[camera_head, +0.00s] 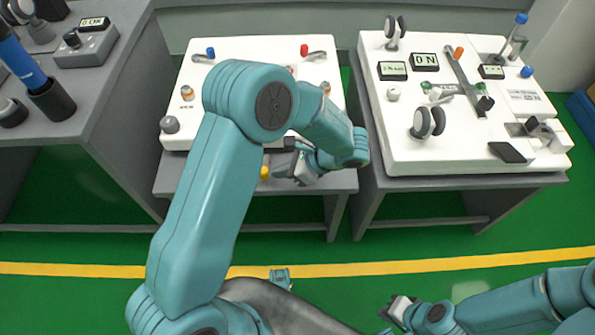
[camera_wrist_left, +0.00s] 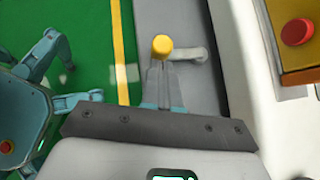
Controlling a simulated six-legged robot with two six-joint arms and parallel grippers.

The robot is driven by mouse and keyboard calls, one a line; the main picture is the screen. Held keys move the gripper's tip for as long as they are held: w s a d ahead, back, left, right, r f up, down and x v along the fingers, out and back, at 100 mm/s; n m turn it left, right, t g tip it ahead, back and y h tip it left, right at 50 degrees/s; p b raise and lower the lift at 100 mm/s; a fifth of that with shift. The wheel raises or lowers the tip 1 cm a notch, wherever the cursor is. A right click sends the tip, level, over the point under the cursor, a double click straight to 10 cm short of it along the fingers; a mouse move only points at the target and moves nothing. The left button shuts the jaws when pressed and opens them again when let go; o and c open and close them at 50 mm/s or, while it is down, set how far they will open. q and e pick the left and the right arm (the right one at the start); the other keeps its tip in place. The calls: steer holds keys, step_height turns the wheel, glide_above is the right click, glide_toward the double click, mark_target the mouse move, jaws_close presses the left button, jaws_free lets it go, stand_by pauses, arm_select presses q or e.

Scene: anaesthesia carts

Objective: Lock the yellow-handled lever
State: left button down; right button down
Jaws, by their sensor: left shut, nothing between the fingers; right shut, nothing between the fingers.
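The yellow-handled lever shows in the left wrist view as a yellow knob (camera_wrist_left: 162,47) on a grey arm (camera_wrist_left: 190,55), at the side of the white console. In the head view only a bit of the yellow handle (camera_head: 264,172) shows at the console's front edge, left of my gripper. My left gripper (camera_head: 281,173) is shut and empty. In the left wrist view its fingertips (camera_wrist_left: 160,68) reach up close to the yellow knob; I cannot tell if they touch it. My right gripper (camera_head: 394,310) is shut and empty, low over the floor, away from the consoles.
My left arm hides much of the middle white console (camera_head: 250,48). A red button (camera_wrist_left: 297,32) sits on a yellow panel there. Another white console (camera_head: 455,150) with displays and knobs stands right. A grey bench (camera_head: 125,30) is at the left. Green floor is open in front.

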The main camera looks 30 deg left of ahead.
arm_select(q)
steer(key=shift+a, duration=0.3)
